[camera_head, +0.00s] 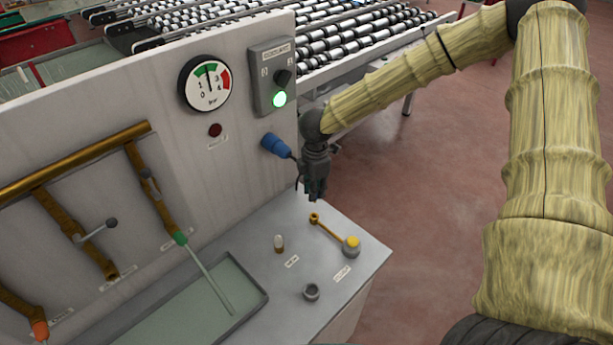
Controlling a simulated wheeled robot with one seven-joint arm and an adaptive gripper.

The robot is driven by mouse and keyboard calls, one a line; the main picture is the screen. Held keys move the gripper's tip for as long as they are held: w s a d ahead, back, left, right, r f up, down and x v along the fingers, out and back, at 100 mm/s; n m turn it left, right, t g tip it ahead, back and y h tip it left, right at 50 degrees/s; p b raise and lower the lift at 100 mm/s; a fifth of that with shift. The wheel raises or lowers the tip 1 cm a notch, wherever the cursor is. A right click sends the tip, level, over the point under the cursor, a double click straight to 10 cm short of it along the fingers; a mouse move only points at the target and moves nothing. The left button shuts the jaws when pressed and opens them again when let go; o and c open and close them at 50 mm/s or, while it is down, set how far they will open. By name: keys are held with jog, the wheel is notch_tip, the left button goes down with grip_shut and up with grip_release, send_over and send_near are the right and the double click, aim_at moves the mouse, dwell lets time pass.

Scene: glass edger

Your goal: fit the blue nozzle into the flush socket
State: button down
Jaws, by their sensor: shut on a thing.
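My gripper (315,190) points down above the right rear part of the grey deck, just right of the panel. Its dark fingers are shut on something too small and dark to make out. No blue nozzle shows clearly between the fingers. A blue fitting (273,144) sticks out of the panel face, up and left of the fingers, with a dark cable beside it. A small round grey socket (311,291) with a dark opening stands on the deck, below the gripper in the picture. The deck labels are too small to read, so I cannot tell for sure which is the flush socket.
A brass lever with a yellow-topped knob (351,245) and a small pale peg (279,243) stand near the socket. A sunken tray (262,283) lies left. Brass pipes (75,160), green nozzle (180,238), gauge (205,84) and switch box (271,78) with lit green lamp are on the panel.

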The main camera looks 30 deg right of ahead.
aim_at(315, 202)
jog(key=shift+s+a+r, duration=0.1)
jog(key=shift+s+r, duration=0.35)
jog(key=shift+w+f, duration=0.15)
jog(key=shift+w, duration=0.25)
jog(key=shift+f, duration=0.25)
jog(key=shift+s+f+b, duration=0.3)
jog(key=shift+f, duration=0.25)
notch_tip(315, 202, down, 2)
jog(key=shift+w+f+b, duration=0.1)
jog(key=shift+w+b, duration=0.05)
jog(key=shift+b, duration=0.6)
jog(key=shift+f+b, duration=0.35)
jog(key=shift+f, duration=0.2)
jog(key=shift+f+b, duration=0.3)
jog(key=shift+f, duration=0.25)
jog(key=shift+f+b, duration=0.75)
jog(key=shift+f, duration=0.75)
